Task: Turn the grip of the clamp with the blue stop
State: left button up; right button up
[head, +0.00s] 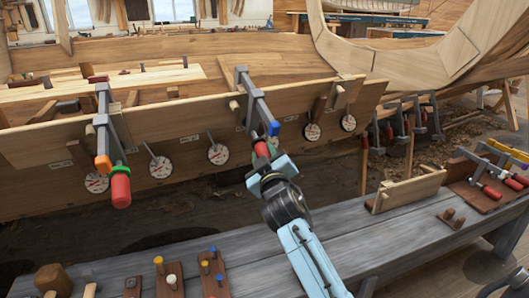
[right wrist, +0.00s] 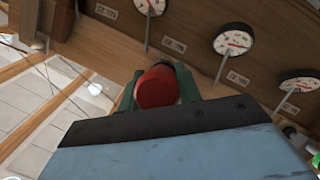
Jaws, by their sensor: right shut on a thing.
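The clamp with the blue stop (head: 258,104) is a grey bar clamp hanging on the upper edge of the hull plank, right of the middle in the head view. Its blue stop (head: 273,128) sits at the bar's lower end. Below and beside it is the red grip (head: 262,148), partly covered by my right gripper (head: 265,157). In the right wrist view the red grip (right wrist: 157,88) lies between the green fingers of my right gripper (right wrist: 160,92), which is shut on it. My left gripper is not in view.
Another clamp (head: 104,128) with an orange stop and red grip (head: 120,187) hangs on the plank to the left. Several round dials (head: 218,154) line the plank. A grey bench (head: 340,235) in front holds pegs on blocks and, at right, red-handled tools (head: 490,190).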

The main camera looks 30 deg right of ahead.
jog(key=shift+r+n+h, duration=0.1)
jog(key=shift+n+h, duration=0.3)
jog(key=shift+n, duration=0.1)
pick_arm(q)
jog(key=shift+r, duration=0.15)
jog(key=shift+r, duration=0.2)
pick_arm(e)
jog(key=shift+r, duration=0.1)
jog(key=o, duration=1)
jog(key=shift+w, duration=0.1)
jog(key=shift+s+a+f, duration=0.2)
jog(key=shift+s+f, duration=0.05)
jog(key=shift+s, duration=0.15)
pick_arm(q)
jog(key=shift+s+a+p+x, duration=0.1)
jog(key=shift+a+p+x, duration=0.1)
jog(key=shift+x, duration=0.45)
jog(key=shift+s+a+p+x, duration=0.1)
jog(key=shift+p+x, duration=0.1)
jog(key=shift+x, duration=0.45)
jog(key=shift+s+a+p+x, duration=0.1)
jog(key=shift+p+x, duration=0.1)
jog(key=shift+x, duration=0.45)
pick_arm(e)
jog(key=v, duration=1.2)
jog(key=shift+s+a, duration=0.2)
